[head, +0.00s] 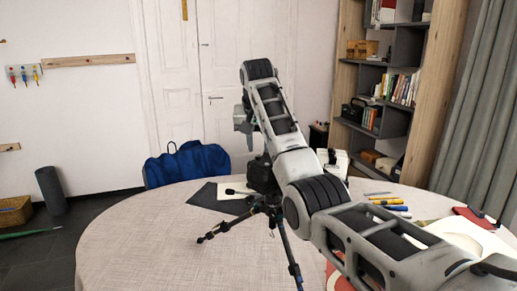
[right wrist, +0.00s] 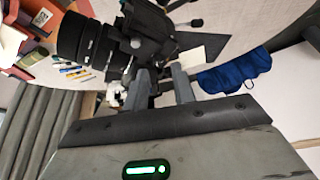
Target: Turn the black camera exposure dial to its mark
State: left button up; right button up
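The black camera (head: 262,176) sits on a tripod (head: 262,208) on the round table. In the right wrist view the camera (right wrist: 150,32) is large, with its lens barrel pointing left. A small round part with a pale mark (right wrist: 136,43) shows on its body; I cannot tell for sure that this is the exposure dial. My right gripper (head: 248,142) is above the camera, fingers pointing down. In the right wrist view its two fingers (right wrist: 160,80) are apart with nothing held between them, close to the camera body. My left gripper is not in view.
The round table (head: 140,235) has free room on its left. A dark sheet (head: 208,197) and white paper lie beside the tripod. A blue chair or bag (head: 187,165) stands behind.

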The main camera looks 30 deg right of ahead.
aim_at(259, 157)
jog(key=shift+x, duration=1.3)
grip_shut()
jog(key=shift+m, duration=0.4)
jog(key=m, duration=0.2)
jog(key=shift+w+a+m+g+h, duration=0.1)
jog(key=shift+a+m+g+h, duration=0.05)
jog(key=shift+m+g+h, duration=0.2)
jog(key=shift+w+r+m+g+h, duration=0.1)
jog(key=shift+m+g+h, duration=0.25)
jog(key=shift+m, duration=0.75)
jog(key=shift+w+m+g+h, duration=0.1)
jog(key=shift+m+g, duration=0.4)
jog(key=shift+m, duration=0.55)
